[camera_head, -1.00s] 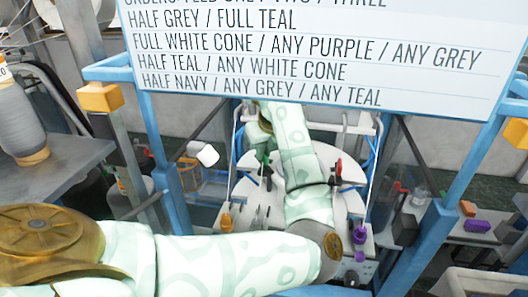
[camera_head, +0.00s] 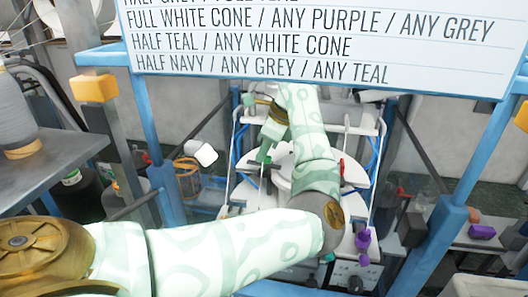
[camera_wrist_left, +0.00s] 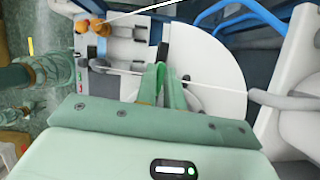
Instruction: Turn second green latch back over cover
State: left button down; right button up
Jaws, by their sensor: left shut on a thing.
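My left gripper (camera_head: 265,154) reaches down over the machine's white round cover (camera_head: 280,184), its arm crossing in front. The white cover (camera_wrist_left: 222,75) lies beside and under the fingers there. A red latch (camera_head: 341,166) stands right of my forearm. My right gripper is not in view.
Blue frame posts (camera_head: 166,195) stand on both sides of the machine, and a sign board (camera_head: 310,45) hangs above. A thin white yarn (camera_wrist_left: 215,88) runs near the fingers. Purple knobs (camera_head: 363,238) sit at the machine's front right.

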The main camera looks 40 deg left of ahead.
pick_arm(q)
jog(key=shift+r+n, duration=0.1)
jog(key=shift+n, duration=0.5)
jog(key=c, duration=1.5)
grip_release()
jog(key=shift+w, duration=0.1)
